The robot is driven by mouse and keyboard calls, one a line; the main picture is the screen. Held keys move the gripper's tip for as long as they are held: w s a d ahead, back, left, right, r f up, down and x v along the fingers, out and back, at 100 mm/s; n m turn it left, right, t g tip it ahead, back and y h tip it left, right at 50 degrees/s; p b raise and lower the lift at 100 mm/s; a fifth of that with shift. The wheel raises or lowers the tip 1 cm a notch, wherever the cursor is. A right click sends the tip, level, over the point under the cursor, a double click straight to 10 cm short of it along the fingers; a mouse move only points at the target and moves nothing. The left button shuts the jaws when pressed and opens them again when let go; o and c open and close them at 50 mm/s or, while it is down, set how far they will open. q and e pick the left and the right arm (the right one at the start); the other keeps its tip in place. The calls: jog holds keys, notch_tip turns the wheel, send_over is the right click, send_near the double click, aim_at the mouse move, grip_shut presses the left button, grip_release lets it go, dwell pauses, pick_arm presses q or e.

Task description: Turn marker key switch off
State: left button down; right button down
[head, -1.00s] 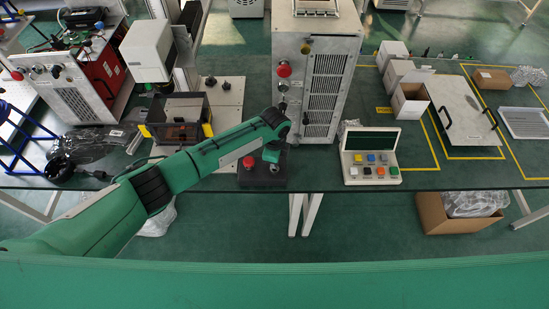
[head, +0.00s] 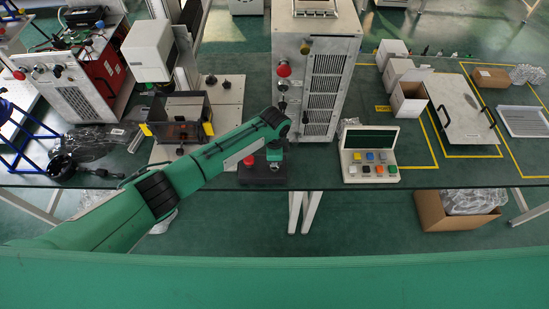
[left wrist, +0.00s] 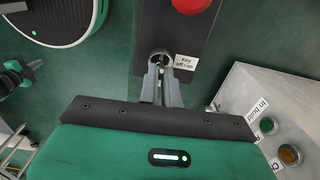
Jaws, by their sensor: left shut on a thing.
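The key switch (left wrist: 160,54) sits on a dark box, beside a label (left wrist: 186,62) reading "Key off / on". A red button (left wrist: 191,3) is above it in the left wrist view. In the head view the dark box (head: 262,180) lies near the table's front edge, with its red button (head: 249,161) on the left. My left gripper (left wrist: 161,67) is at the switch, its two narrow fingers shut on the key. The key itself is mostly hidden between the fingertips. In the head view this gripper (head: 275,157) reaches down over the box's right part.
A tall grey cabinet (head: 318,80) stands just behind the box. A button panel with a screen (head: 369,160) is to the right. A clear-walled bin (head: 180,118) is behind my left arm. Boxes and a white panel (head: 465,112) lie farther right.

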pick_arm(q)
jog(key=c, duration=1.6)
grip_release()
jog(key=shift+r, duration=0.15)
notch_tip(320, 180, up, 14)
jog(key=b, duration=0.3)
jog(key=shift+f, duration=0.2)
